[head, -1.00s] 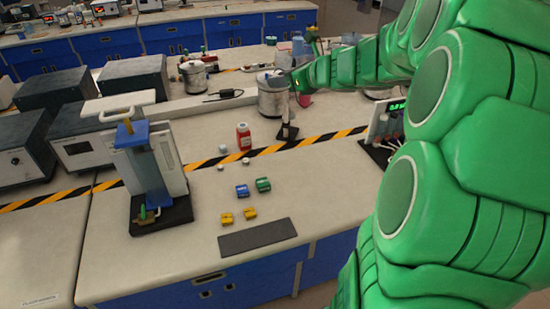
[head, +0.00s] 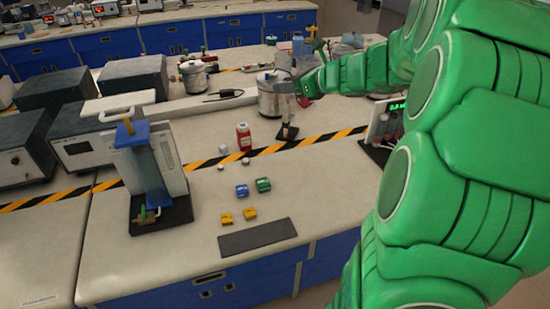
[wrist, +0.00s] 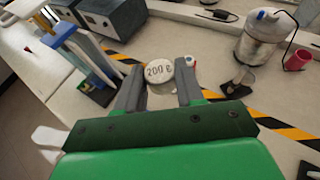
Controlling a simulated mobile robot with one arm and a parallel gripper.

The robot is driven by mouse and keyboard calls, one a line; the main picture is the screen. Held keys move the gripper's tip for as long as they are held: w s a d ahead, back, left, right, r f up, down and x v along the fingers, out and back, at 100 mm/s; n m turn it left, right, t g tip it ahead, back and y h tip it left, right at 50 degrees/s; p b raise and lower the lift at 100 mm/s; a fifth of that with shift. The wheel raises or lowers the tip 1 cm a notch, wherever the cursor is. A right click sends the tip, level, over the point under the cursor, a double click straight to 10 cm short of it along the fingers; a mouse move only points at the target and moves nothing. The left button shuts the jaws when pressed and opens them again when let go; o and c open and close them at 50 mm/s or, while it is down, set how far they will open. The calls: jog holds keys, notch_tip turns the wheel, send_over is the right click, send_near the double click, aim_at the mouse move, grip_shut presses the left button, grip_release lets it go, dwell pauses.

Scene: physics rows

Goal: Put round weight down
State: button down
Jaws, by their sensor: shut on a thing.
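The round weight (wrist: 159,74) is a pale disc marked 200 g in the wrist view. My gripper (wrist: 158,88) is shut on it, with one dark finger on each side. In the head view my gripper (head: 286,88) shows in front of the silver pot, above the bench (head: 310,172). The weight cannot be made out clearly there. In the wrist view the bench lies below and beyond the weight, with a visible gap.
A red bottle (head: 243,136) stands near the striped tape, with small pale pieces (head: 223,149) beside it. Blue, green and yellow blocks (head: 242,190) lie nearer the front, behind a dark grey mat (head: 258,237). A silver pot (head: 270,101) and a blue-topped apparatus (head: 150,165) stand on the bench.

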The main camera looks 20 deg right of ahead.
notch_tip(320, 180, down, 23)
send_over(279, 159)
jog(key=s, duration=0.2)
jog(key=f, duration=0.8)
jog(key=shift+w+a, duration=0.25)
jog(key=shift+w+d+f, duration=0.15)
jog(key=shift+w+f, duration=0.55)
jog(key=shift+f, duration=0.05)
jog(key=shift+w+f, duration=0.2)
jog(key=shift+f, duration=1.55)
jog(key=shift+f, duration=0.15)
jog(key=c, duration=0.7)
grip_release()
